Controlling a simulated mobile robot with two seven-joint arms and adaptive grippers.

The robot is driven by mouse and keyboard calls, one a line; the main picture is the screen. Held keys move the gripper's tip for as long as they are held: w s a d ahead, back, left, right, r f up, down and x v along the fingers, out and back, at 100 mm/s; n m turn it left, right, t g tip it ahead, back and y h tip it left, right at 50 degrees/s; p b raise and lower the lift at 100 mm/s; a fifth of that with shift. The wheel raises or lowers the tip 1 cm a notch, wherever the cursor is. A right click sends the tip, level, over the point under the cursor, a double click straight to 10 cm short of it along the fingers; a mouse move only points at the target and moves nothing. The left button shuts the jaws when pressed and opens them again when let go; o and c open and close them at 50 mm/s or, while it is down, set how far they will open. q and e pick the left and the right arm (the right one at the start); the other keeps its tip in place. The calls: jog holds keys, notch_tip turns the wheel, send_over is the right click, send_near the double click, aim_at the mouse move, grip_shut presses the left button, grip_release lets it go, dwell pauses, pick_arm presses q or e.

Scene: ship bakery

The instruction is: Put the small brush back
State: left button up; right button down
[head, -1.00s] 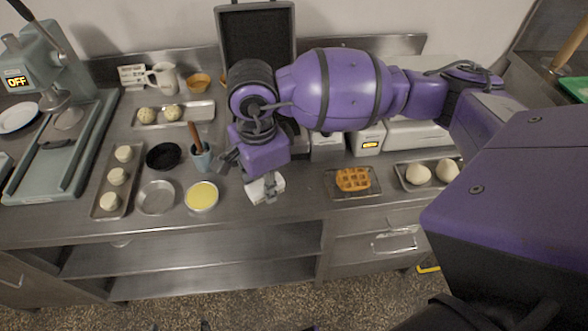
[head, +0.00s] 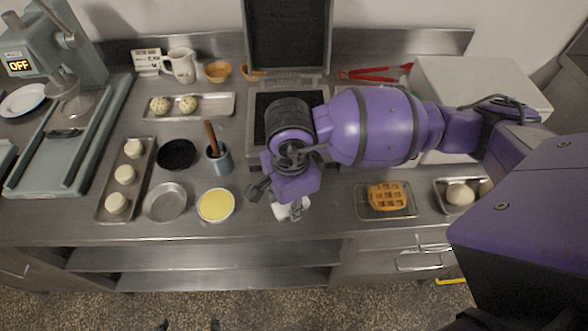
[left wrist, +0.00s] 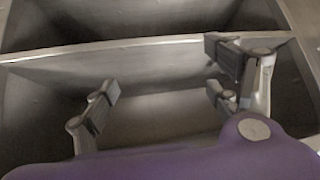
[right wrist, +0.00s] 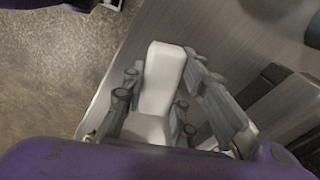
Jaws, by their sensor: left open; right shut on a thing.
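My right gripper (head: 284,200) is shut on a white object (head: 293,209) over the counter's front part, between the yellow-filled bowl and the waffle. In the right wrist view the white object (right wrist: 162,75) is pale and block-like between the fingers; I cannot tell whether it is the small brush. A brown handle (head: 211,137) stands tilted in a blue-grey cup (head: 219,163) left of the right gripper; its lower end is hidden in the cup. My left gripper (left wrist: 170,95) is open and empty, facing the metal shelving; it is out of the head view.
A yellow-filled bowl (head: 216,205), an empty metal bowl (head: 166,202) and a dark bowl (head: 176,155) sit near the cup. A waffle (head: 388,197) lies right of the gripper. An open waffle iron (head: 288,45) stands behind, with red tongs (head: 372,74) nearby.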

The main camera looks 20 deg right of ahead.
jog(key=shift+f, duration=0.1)
jog(key=c, duration=1.4)
grip_release()
jog(key=shift+w, duration=0.1)
notch_tip(320, 180, up, 12)
jog(key=shift+r, duration=0.2)
